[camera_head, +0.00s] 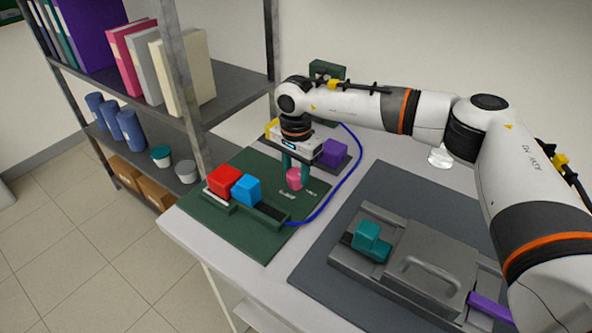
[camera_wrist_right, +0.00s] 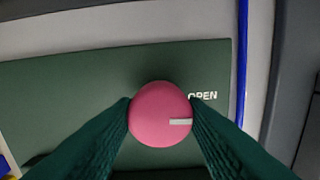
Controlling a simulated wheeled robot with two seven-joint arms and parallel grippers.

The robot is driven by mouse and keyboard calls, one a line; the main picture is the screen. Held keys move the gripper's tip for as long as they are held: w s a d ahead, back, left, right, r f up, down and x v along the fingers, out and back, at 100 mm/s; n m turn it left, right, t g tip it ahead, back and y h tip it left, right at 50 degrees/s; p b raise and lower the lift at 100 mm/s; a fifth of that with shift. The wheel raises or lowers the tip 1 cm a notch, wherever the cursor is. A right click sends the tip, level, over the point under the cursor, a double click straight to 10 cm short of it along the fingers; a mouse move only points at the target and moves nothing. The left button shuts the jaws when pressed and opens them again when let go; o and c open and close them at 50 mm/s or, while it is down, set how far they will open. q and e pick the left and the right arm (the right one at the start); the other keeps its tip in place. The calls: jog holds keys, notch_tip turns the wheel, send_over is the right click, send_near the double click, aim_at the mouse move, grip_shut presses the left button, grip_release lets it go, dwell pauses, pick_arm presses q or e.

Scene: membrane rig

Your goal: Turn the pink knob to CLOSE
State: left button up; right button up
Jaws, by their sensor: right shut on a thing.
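The pink knob (camera_head: 294,180) stands on the dark green panel (camera_head: 255,240). My right gripper (camera_head: 294,170) comes down over it from above, with its green fingers on either side. In the right wrist view the fingers of my right gripper (camera_wrist_right: 160,115) are shut on the pink knob (camera_wrist_right: 158,105). The white mark on the knob (camera_wrist_right: 180,121) points right, and the OPEN lettering (camera_wrist_right: 203,95) is just above and right of it. The CLOSE lettering is hidden in the wrist view and too small to read surely in the head view. My left gripper is not in view.
A red block (camera_head: 224,180) and a blue block (camera_head: 246,190) sit on the green panel, left of the knob. A blue cable (camera_head: 352,180) curves past its right side. A purple block (camera_head: 334,152) is behind. A grey rig with a teal block (camera_head: 369,240) stands at front right.

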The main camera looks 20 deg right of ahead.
aim_at(296, 172)
jog(key=m+b, duration=0.1)
jog(key=m, duration=0.3)
jog(key=shift+b, duration=0.4)
jog(key=m+b, duration=0.1)
jog(key=m, duration=0.3)
jog(key=shift+m+b, duration=0.3)
jog(key=m+b, duration=0.1)
jog(key=m, duration=0.3)
jog(key=shift+r+m+b, duration=0.1)
jog(key=shift+m+b, duration=0.25)
jog(key=shift+m, duration=1.75)
jog(key=o, duration=1)
notch_tip(296, 172, up, 12)
jog(key=shift+b, duration=0.55)
